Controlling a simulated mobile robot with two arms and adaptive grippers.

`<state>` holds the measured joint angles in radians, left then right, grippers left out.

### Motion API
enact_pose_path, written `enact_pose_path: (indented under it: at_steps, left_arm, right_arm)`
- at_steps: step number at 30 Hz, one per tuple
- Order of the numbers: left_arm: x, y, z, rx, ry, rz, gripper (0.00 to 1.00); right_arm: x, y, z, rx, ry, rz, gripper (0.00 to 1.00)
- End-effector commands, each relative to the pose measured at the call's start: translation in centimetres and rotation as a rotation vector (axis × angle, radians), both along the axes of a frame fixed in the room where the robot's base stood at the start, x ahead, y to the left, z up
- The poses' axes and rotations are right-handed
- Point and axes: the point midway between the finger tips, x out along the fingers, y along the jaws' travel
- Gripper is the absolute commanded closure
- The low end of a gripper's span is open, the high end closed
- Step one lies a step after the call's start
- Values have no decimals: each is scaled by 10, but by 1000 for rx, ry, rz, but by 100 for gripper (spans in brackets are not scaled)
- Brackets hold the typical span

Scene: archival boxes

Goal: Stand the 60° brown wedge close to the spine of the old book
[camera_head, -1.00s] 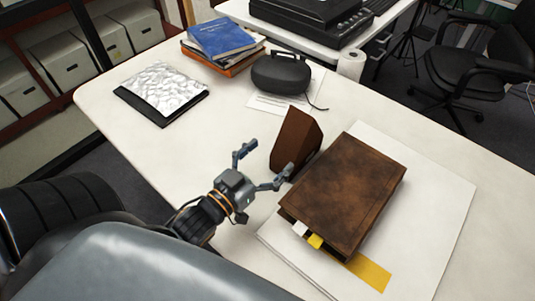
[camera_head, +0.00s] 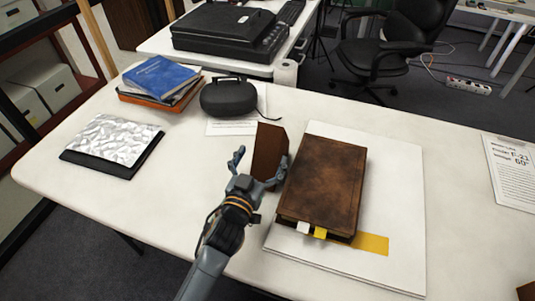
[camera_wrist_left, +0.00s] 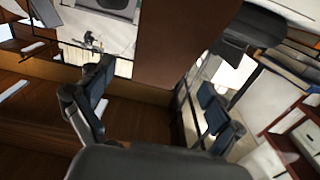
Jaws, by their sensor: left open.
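The brown wedge (camera_head: 269,150) stands upright on the table just left of the old book (camera_head: 325,180), with a narrow gap between them. The book is brown and mottled and lies flat on a white board (camera_head: 395,200). My left gripper (camera_head: 260,164) is open at the near side of the wedge, one finger to its left and the other at its right, near the book's edge. In the left wrist view the wedge (camera_wrist_left: 180,45) fills the top middle, between the open fingers; contact cannot be told. My right gripper is not in view.
White and yellow tabs (camera_head: 320,232) stick out of the book's near edge. A black case (camera_head: 230,98), stacked books (camera_head: 160,80) and a silvery packet on a black folder (camera_head: 113,140) lie behind and left. A printed sheet (camera_head: 513,165) lies right. The front left table is clear.

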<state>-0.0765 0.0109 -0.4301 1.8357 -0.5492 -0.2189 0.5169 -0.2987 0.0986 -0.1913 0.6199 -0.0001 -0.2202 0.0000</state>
Motion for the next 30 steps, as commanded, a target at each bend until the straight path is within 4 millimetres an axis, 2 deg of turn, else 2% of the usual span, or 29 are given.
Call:
enact_pose_path:
  at_steps: [4,8,13,18,26,27,30]
  left_arm:
    - [17,-5,0,2,-1,1,8]
    - [23,-8,1,1,0,1,8]
    - [46,-17,7,2,-2,0,8]
    - [65,-24,5,1,1,0,8]
    - [68,-25,5,1,1,0,8]
    - [68,-25,5,1,1,0,10]
    - [68,-25,5,1,1,0,30]
  right_arm:
    - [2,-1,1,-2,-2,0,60]
    - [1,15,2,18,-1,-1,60]
    - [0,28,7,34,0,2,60]
    - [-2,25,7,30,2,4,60]
    - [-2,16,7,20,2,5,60]
    - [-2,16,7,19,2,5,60]
    - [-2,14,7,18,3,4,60]
